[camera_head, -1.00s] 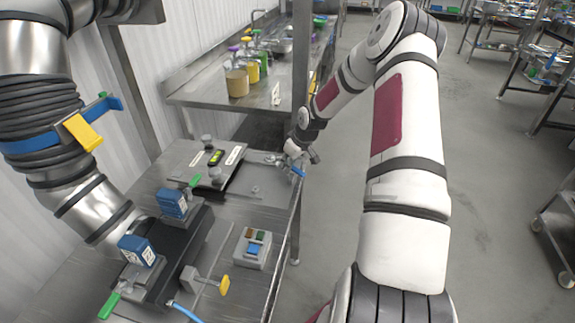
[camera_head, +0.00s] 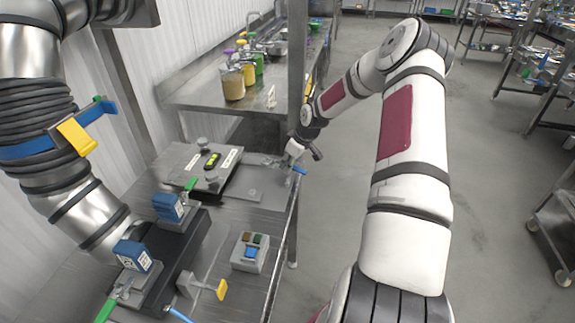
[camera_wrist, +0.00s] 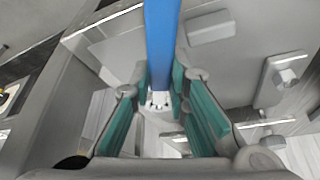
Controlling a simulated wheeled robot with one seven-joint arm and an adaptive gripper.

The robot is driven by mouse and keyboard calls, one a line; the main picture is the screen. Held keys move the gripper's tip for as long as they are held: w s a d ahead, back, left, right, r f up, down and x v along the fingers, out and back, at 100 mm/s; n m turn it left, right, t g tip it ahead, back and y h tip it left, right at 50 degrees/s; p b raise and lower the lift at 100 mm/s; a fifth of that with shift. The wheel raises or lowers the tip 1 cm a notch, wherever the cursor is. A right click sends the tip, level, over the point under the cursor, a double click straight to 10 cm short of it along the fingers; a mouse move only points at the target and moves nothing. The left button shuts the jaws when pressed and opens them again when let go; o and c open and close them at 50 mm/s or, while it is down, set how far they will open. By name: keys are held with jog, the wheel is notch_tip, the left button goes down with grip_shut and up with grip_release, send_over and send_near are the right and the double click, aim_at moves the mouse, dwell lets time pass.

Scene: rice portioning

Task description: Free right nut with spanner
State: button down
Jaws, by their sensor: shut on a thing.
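My gripper (camera_wrist: 160,97) is shut on a blue-handled spanner (camera_wrist: 160,42), whose handle runs between its teal finger pads in the wrist view. In the head view my gripper (camera_head: 291,153) is low over the right edge of the steel bench, with a bit of the blue spanner handle (camera_head: 300,170) showing. A hex nut (camera_wrist: 285,76) on a grey block is at the right of the wrist view, apart from my fingers. The spanner's working end is hidden or too small to tell.
A grey plate (camera_head: 189,158) with two knobs lies left of my gripper. A button box (camera_head: 249,266), a yellow-handled lever (camera_head: 221,290) and blue boxes (camera_head: 132,256) are nearer. Jars (camera_head: 233,84) stand on the back bench (camera_head: 185,95). Open floor (camera_head: 490,190) is at right.

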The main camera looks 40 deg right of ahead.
jog(key=shift+d, duration=0.1)
jog(key=shift+s+a+m, duration=0.15)
jog(key=shift+a+m, duration=0.35)
jog(key=shift+a, duration=0.1)
jog(key=shift+a+m+h+p, duration=0.45)
jog(key=shift+a+m+h, duration=0.25)
jog(key=shift+a+m, duration=0.6)
jog(key=shift+d, duration=0.15)
jog(key=shift+r+p, duration=0.4)
jog(key=shift+r, duration=0.8)
notch_tip(320, 180, up, 4)
jog(key=shift+f+p, duration=0.1)
jog(key=shift+p, duration=0.5)
dwell(0.4)
